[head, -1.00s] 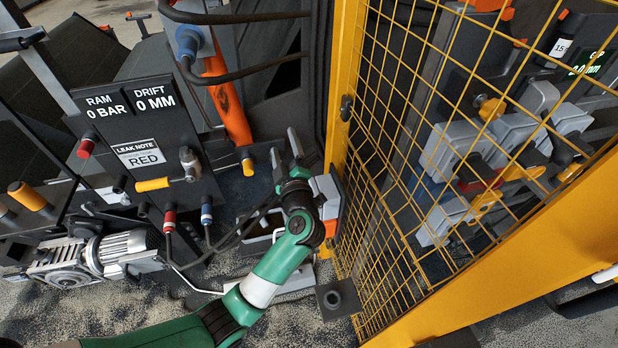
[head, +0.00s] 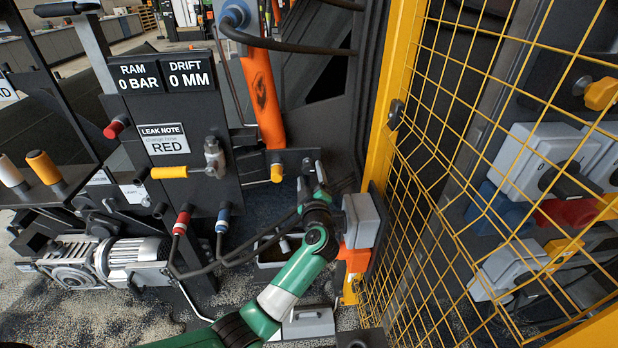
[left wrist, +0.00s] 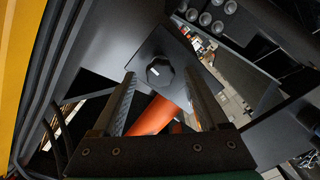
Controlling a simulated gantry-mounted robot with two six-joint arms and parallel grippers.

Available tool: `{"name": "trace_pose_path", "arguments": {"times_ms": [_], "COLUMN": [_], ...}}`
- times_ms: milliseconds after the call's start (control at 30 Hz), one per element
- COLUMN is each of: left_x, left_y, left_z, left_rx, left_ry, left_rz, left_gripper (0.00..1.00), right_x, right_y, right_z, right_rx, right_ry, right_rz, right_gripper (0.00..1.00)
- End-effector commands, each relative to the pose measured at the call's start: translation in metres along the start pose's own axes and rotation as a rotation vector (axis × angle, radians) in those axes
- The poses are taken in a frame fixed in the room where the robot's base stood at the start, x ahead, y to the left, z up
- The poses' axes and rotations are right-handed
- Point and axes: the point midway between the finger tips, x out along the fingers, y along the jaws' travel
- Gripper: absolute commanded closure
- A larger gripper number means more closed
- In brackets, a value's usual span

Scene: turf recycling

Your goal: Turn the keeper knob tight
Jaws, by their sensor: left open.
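A black lobed knob with a small white mark (left wrist: 160,72) sits on a dark flat plate (left wrist: 150,48) in the left wrist view. It appears to be the keeper knob; I cannot pick it out in the head view. My left gripper (head: 312,170) is open near the dark bracket below the orange cylinder. In the left wrist view its fingers (left wrist: 160,76) point toward the knob, one on each side in the picture. I see no contact, and the gap between fingers and knob is hard to judge. My right gripper is out of view.
A yellow mesh guard (head: 470,170) stands close right of my left arm, with a grey box (head: 361,220) on its post. The orange cylinder (head: 264,98) stands behind the gripper. Left is a panel reading RAM 0 BAR, DRIFT 0 MM (head: 172,105). Hoses (head: 240,254) run below.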

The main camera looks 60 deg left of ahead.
Motion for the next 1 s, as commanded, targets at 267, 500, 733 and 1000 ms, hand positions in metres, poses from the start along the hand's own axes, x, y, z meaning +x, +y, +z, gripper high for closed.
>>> {"name": "trace_pose_path", "arguments": {"times_ms": [267,500,733,1000], "left_x": [0.034,0.035,0.035,0.035], "left_y": [-0.001,0.0,0.0,0.0], "left_z": [0.001,-0.001,0.0,0.0], "left_rx": [0.0,0.0,0.0,0.0], "left_ry": [0.001,0.0,0.0,0.0], "left_rz": [0.0,0.0,0.0,0.0], "left_gripper": [0.23,0.23,0.63,1.0], "right_x": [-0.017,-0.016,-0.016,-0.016], "right_y": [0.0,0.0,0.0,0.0], "right_z": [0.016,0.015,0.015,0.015], "right_rx": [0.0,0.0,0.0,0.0], "right_ry": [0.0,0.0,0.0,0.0], "right_rz": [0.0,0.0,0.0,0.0], "right_gripper": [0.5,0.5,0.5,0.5]}}
